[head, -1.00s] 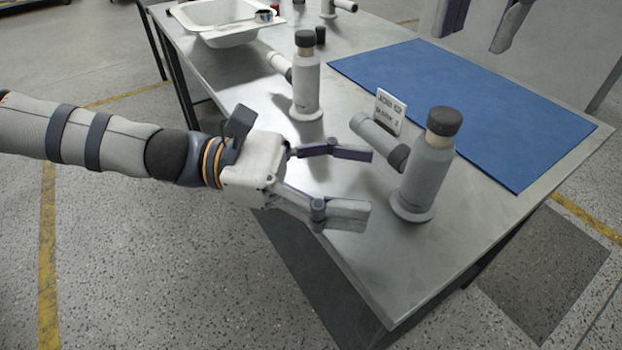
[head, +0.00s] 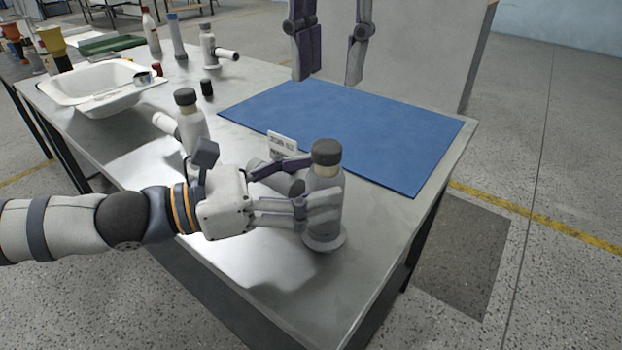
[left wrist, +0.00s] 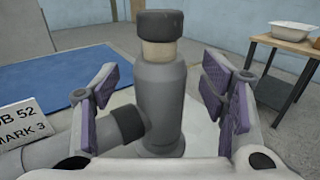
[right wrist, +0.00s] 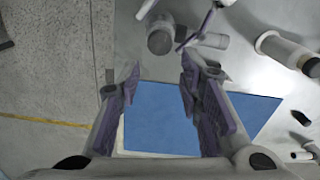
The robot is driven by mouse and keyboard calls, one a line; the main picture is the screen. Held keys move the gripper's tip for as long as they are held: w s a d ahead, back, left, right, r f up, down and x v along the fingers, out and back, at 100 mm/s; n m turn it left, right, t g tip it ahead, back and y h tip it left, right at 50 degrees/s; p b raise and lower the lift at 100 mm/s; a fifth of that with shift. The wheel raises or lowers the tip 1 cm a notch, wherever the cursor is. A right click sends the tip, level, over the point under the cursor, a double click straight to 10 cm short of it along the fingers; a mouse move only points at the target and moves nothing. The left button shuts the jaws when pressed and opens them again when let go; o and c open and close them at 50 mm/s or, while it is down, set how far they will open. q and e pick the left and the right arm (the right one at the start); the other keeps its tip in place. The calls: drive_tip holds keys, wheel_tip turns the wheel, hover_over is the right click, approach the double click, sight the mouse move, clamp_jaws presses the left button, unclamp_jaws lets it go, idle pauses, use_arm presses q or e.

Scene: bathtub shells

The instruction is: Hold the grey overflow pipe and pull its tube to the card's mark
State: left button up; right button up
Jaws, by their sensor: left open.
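The grey overflow pipe (head: 325,190) stands upright near the table's front right corner. It has a dark cap (head: 326,152), a short beige tube section under it, a side branch and a round foot. In the left wrist view the pipe (left wrist: 160,95) stands between the fingers of my left gripper (left wrist: 163,100). My left gripper (head: 322,185) is open around the pipe body, with gaps on both sides. The card (head: 283,142) stands behind the side branch; its visible text (left wrist: 22,125) ends in "52" and "MARK 3". My right gripper (head: 330,70) is open and empty above the blue mat's far side.
The blue mat (head: 350,130) lies behind the pipe. A paler, similar pipe (head: 192,125) stands left of it, close to my left gripper. A white tub (head: 70,85), a small dark cylinder (head: 206,88) and another pipe (head: 209,48) stand farther back. The table's front edge is near.

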sight(341, 144)
use_arm(q)
drive_tip(key=shift+d, duration=0.2)
drive_tip(key=c, duration=1.3)
drive_tip(key=shift+c, duration=0.2)
use_arm(e)
drive_tip(key=o, duration=0.4)
drive_tip(key=shift+f, duration=0.15)
drive_tip(key=d+f+m+g+y, duration=0.1)
drive_tip(key=f+g+y, duration=0.1)
drive_tip(key=d+f+g+y, duration=0.1)
drive_tip(key=f+g+y, duration=0.1)
drive_tip(key=d+f+m+g+y, duration=0.1)
drive_tip(key=f+g+y, duration=0.1)
drive_tip(key=f+y, duration=0.1)
drive_tip(key=shift+w+d+m, duration=0.1)
drive_tip(key=shift+d+m, duration=0.2)
drive_tip(key=w+d+f+m+y, duration=0.4)
drive_tip(key=d+m+y, duration=0.2)
drive_tip(key=d+y, duration=0.3)
drive_tip(key=shift+y, duration=0.5)
drive_tip(key=x, duration=1.3)
drive_tip(key=shift+a+r, duration=0.1)
drive_tip(key=shift+a, duration=0.05)
drive_tip(key=shift+c, duration=0.5)
